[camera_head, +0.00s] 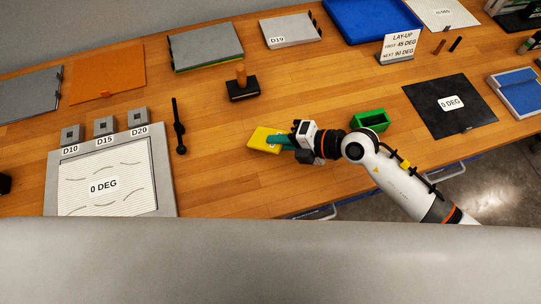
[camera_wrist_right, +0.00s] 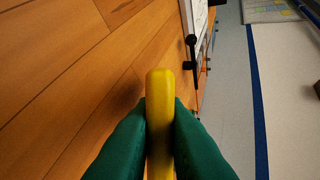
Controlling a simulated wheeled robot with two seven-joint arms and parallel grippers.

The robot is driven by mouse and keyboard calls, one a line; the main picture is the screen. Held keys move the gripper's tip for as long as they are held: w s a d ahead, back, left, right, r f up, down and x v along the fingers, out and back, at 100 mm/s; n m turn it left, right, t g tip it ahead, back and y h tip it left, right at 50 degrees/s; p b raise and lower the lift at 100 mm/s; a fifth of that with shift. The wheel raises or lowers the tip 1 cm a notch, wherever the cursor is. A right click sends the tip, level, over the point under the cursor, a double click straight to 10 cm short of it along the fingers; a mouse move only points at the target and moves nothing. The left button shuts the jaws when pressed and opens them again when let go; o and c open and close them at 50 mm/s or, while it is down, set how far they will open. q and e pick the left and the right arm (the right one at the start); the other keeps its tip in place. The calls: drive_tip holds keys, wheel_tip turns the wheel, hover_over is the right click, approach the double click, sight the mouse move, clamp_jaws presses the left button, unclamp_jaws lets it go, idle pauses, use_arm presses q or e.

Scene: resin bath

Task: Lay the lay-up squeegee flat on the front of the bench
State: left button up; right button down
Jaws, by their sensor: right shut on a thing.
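The lay-up squeegee is the yellow block (camera_head: 260,138) over the front part of the wooden bench (camera_head: 215,185). My right gripper (camera_head: 280,141) has its green fingers shut on the squeegee's right end. In the right wrist view the squeegee (camera_wrist_right: 159,110) stands out edge-on between the two green fingers (camera_wrist_right: 160,135). Its broad face shows in the head view. I cannot tell whether it touches the bench or hangs just above it. My left gripper is not in view.
A green box (camera_head: 370,120) stands right of my gripper. A wooden-handled black block (camera_head: 242,88) and a black tool (camera_head: 178,128) lie behind and left. The grey-framed 0 DEG plate (camera_head: 165,190) is at front left. Bare bench surrounds the squeegee.

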wheel_tip(320, 180, down, 2)
drive_tip(key=shift+f+b, duration=0.15)
drive_tip(key=shift+b, duration=0.25)
drive_tip(key=c, duration=1.6)
unclamp_jaws()
drive_tip(key=p+v, duration=0.3)
drive_tip(key=v, duration=0.4)
drive_tip(key=shift+s+d+r+p, duration=0.2)
drive_tip(key=shift+d+r+p, duration=0.1)
drive_tip(key=shift+d, duration=0.15)
